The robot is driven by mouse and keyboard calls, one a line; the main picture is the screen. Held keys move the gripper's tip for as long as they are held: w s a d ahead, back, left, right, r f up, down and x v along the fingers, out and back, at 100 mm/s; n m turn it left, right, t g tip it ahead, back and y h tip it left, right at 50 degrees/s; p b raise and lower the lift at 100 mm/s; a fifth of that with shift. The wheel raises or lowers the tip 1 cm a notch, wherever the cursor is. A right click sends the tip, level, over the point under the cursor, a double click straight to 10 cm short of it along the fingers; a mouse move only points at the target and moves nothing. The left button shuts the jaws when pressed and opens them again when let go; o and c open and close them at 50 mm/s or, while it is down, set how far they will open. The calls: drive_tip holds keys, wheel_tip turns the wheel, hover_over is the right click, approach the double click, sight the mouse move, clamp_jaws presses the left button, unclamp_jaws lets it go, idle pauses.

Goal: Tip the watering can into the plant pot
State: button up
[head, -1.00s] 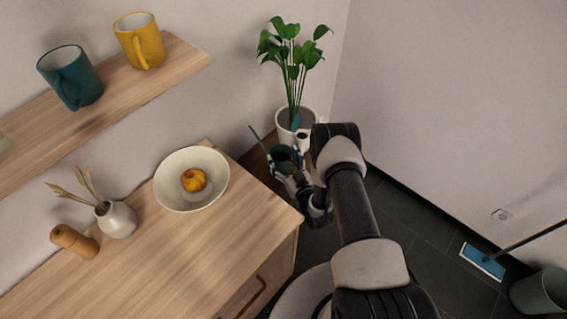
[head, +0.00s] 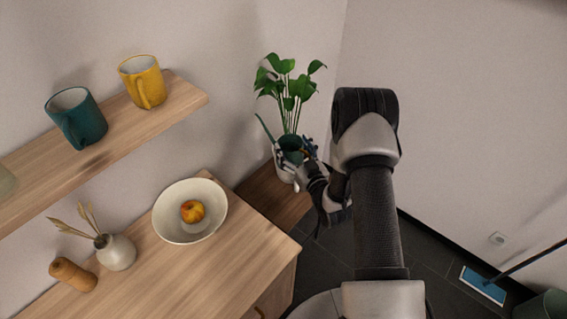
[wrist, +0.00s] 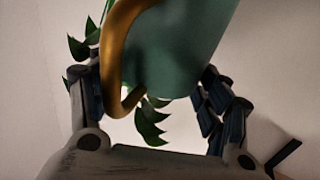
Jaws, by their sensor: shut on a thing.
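The dark green watering can (head: 291,143) has a thin spout pointing up and left in the head view. My gripper (head: 296,158) is shut on it. In the wrist view the can's green body (wrist: 180,45) and brass-coloured handle (wrist: 114,62) show between the fingers of my gripper (wrist: 155,105). The white plant pot (head: 284,175) holds a leafy green plant (head: 290,85). The can overlaps the pot's upper part in the head view and hides its rim and soil. I cannot tell the can's exact height above the pot or how far it tilts.
The pot stands on a low wooden surface (head: 262,198) beside the wooden cabinet (head: 205,275). A white bowl (head: 168,225) with an apple and a vase (head: 117,253) stand on the cabinet. A shelf (head: 180,98) with two mugs is above. Walls close in behind the plant.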

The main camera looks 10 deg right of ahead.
drive_tip(key=s+d+f+n+g+b, duration=0.1)
drive_tip(key=s+d+f+b, duration=0.8)
drive_tip(key=d+f, duration=0.4)
drive_tip(key=shift+s+d+f, duration=0.15)
drive_tip(key=shift+d+f, duration=0.15)
drive_tip(key=shift+d, duration=0.2)
idle(0.5)
drive_tip(key=shift+r, duration=0.2)
idle(0.4)
drive_tip(key=shift+r+g+p, duration=0.5)
drive_tip(key=shift+r+p, duration=0.3)
drive_tip(key=shift+p, duration=0.65)
drive_tip(key=shift+r+p, duration=0.2)
drive_tip(key=shift+p, duration=0.2)
drive_tip(key=shift+r+n+g+p, duration=0.35)
drive_tip(key=shift+r+p, duration=0.2)
drive_tip(key=shift+p, duration=0.2)
